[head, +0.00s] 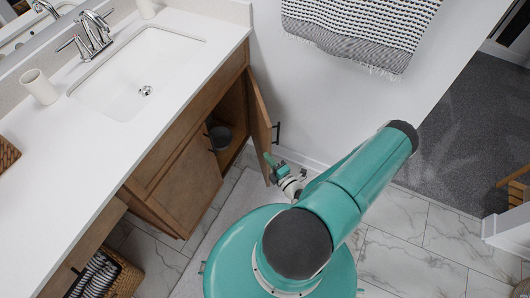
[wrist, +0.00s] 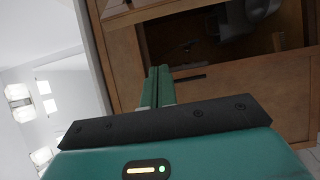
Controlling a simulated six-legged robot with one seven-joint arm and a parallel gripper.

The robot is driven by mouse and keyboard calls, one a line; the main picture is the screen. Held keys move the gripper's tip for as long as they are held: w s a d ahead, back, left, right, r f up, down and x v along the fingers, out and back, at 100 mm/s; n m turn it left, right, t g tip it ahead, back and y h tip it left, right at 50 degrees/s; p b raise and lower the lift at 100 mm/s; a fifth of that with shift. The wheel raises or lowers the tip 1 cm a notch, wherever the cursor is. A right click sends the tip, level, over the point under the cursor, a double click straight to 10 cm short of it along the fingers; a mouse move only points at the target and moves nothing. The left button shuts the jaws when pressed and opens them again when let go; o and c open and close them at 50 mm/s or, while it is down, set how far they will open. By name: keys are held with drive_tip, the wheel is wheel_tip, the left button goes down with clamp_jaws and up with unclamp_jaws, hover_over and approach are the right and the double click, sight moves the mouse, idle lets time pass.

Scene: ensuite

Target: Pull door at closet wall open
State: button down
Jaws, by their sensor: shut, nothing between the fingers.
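The wooden cabinet door (head: 260,118) nearest the wall under the sink counter stands swung open in the head view, with a dark bar handle (head: 277,133) on its outer face. My gripper (head: 269,160) is low by the door's free lower edge; I cannot tell whether it touches it. In the wrist view my gripper's fingers (wrist: 157,75) are shut together with nothing between them, in front of brown cabinet wood. A dark handle (wrist: 190,77) shows just right of the fingertips there.
The neighbouring cabinet door (head: 184,193) is closed. A grey bin (head: 220,137) stands inside the open cabinet. The white wall (head: 300,110) with a hanging towel (head: 355,30) is close to the open door. A wicker basket (head: 124,278) is at lower left. Tiled floor (head: 400,250) is clear at right.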

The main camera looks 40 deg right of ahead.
sight(268, 142)
drive_tip(key=w+d, duration=0.2)
drive_tip(key=w, duration=0.1)
drive_tip(key=w+d, duration=0.3)
drive_tip(key=shift+d, duration=0.1)
idle(0.5)
